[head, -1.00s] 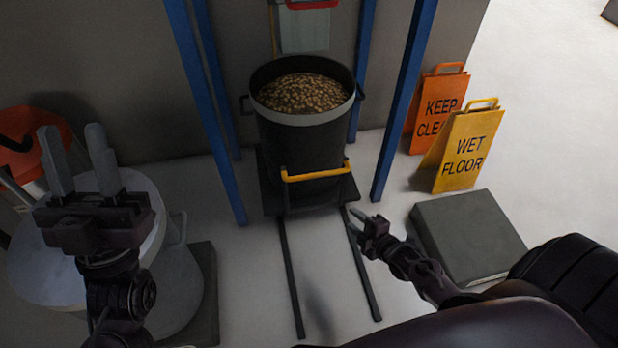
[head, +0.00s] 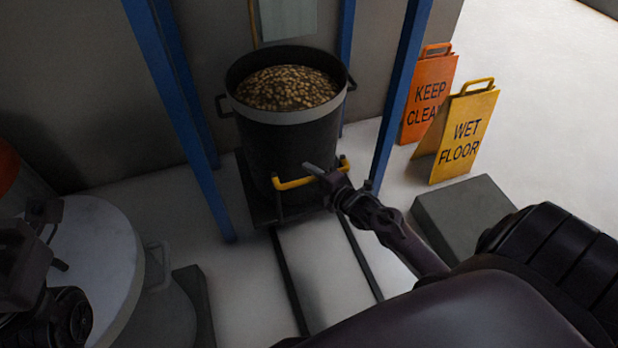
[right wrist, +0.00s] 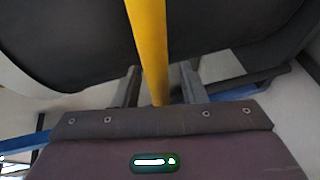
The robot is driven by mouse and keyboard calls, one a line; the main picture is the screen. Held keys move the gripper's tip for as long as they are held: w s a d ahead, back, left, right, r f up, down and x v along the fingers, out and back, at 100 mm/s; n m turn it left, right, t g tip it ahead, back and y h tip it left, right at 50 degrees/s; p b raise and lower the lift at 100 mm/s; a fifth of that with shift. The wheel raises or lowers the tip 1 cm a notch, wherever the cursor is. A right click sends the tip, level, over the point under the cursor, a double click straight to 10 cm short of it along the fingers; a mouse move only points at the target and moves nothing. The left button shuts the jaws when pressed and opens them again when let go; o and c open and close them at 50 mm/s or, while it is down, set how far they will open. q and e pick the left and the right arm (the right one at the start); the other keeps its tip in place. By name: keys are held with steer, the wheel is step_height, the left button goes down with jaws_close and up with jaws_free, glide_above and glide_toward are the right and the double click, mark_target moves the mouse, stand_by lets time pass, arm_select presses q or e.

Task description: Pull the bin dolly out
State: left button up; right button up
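The bin dolly (head: 262,205) is a dark low platform with a yellow handle (head: 290,183) at its front. A black bin (head: 285,140) with a pale rim, full of brown granules, stands upright on it, between blue posts. My right gripper (head: 318,172) is at the right part of the handle. In the right wrist view, the yellow handle bar (right wrist: 148,45) passes between the two open fingers (right wrist: 160,85), with gaps on both sides. My left gripper (head: 40,225) is at the left edge; its fingers do not show clearly.
Two dark rails (head: 290,280) run along the floor toward me from the dolly. A grey block (head: 462,218) and a yellow wet floor sign (head: 465,135) stand to the right, with an orange sign (head: 428,95) behind. A white-topped drum (head: 90,250) stands at the left.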

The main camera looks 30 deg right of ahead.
steer(key=shift+w+a, duration=0.1)
steer(key=shift+w, duration=0.35)
jaws_close()
